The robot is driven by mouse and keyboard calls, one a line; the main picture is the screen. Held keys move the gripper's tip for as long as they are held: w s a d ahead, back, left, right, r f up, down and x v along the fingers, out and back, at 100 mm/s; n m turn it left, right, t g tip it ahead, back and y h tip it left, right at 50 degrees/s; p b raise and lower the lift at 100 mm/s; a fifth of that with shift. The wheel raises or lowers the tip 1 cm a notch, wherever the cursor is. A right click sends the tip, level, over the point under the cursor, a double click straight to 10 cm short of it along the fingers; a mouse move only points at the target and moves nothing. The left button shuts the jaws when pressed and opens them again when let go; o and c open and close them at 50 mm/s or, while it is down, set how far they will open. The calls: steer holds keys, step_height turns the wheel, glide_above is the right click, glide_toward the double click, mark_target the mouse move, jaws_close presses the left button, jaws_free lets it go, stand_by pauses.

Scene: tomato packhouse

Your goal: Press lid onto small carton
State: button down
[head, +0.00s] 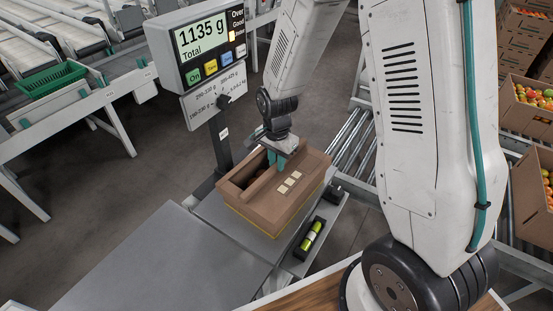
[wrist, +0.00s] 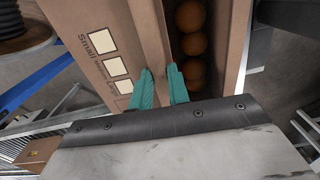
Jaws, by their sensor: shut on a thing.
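The small carton (head: 250,214) stands on the scale's plate in the head view. Its brown lid (head: 303,180), with three cream squares, lies over the right part of the carton, and a strip on the left is uncovered. In the wrist view the fingers (wrist: 162,88) pinch this strip beside the lid (wrist: 84,22), which is printed "Small". Several orange-red tomatoes (wrist: 193,45) show in the open gap of the carton. Whether the lid's far side touches the carton is hidden.
The scale display (head: 202,42) reads 1135 g Total. A black holder with a yellow-green cylinder (head: 311,235) sits right of the carton. A bare grey table (head: 160,262) lies to the left. A roller conveyor (head: 350,140) runs behind, and tomato boxes (head: 530,115) stand at right.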

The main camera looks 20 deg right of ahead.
stand_by(0.4)
steer(key=c, duration=1.3)
jaws_free()
steer(key=shift+c, duration=1.4)
steer(key=shift+r, duration=3.95)
